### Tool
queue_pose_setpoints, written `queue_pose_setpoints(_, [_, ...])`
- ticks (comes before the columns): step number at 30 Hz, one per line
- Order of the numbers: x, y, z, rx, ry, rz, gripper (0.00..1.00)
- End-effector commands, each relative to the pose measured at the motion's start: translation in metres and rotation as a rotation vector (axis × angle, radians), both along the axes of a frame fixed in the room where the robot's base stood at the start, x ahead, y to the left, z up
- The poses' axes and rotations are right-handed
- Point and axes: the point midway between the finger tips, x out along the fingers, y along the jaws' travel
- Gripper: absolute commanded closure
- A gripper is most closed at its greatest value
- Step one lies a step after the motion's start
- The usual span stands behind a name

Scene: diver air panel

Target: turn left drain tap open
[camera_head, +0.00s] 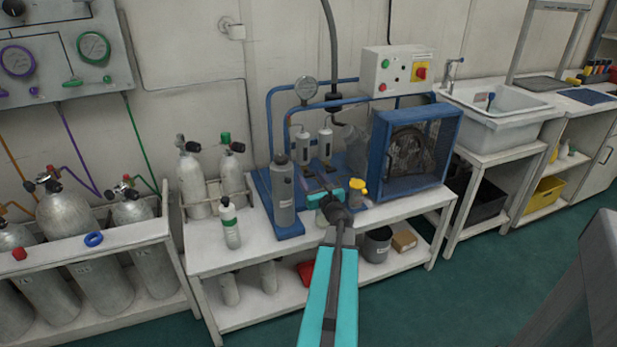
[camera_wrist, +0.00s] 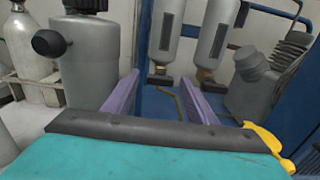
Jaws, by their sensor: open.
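Two grey cylindrical filter housings, the left one (camera_head: 302,142) and the right one (camera_head: 325,142), stand upright on the blue compressor frame. In the wrist view, a small brass drain fitting (camera_wrist: 159,70) sits under the left housing (camera_wrist: 167,30), and another brass fitting (camera_wrist: 204,76) sits under the right housing (camera_wrist: 215,40). My gripper (camera_wrist: 160,80) is open, its two purple fingers apart with nothing between them. The left fitting appears between the fingertips in the picture, beyond them; contact is not visible. A tap lever is too small to make out. In the head view, my gripper (camera_head: 316,182) reaches in front of the housings.
A grey bottle (camera_head: 282,196) stands close left of my gripper; it also shows in the wrist view (camera_wrist: 88,60). A yellow-capped item (camera_head: 357,190) is close on the right. A blue-caged fan (camera_head: 440,145) stands farther right. A bent brass pipe (camera_wrist: 174,100) shows low between the fingers.

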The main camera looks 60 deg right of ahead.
Motion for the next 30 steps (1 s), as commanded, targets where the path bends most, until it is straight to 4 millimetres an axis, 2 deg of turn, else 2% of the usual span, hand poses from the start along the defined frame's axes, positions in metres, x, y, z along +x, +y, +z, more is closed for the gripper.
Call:
queue_pose_setpoints(7, [0.014, -0.01, 0.0, -0.001, -0.001, 0.002, 0.48])
queue_pose_setpoints(19, [0.016, -0.011, 0.0, 0.0, 0.0, 0.001, 0.48])
queue_pose_setpoints(27, [0.016, -0.011, 0.0, 0.0, 0.0, 0.002, 0.9])
queue_pose_setpoints(28, [0.016, -0.003, 0.001, 0.0, 0.0, 0.003, 0.9])
queue_pose_setpoints(30, [0.017, -0.008, 0.0, -0.001, 0.001, 0.004, 0.9])
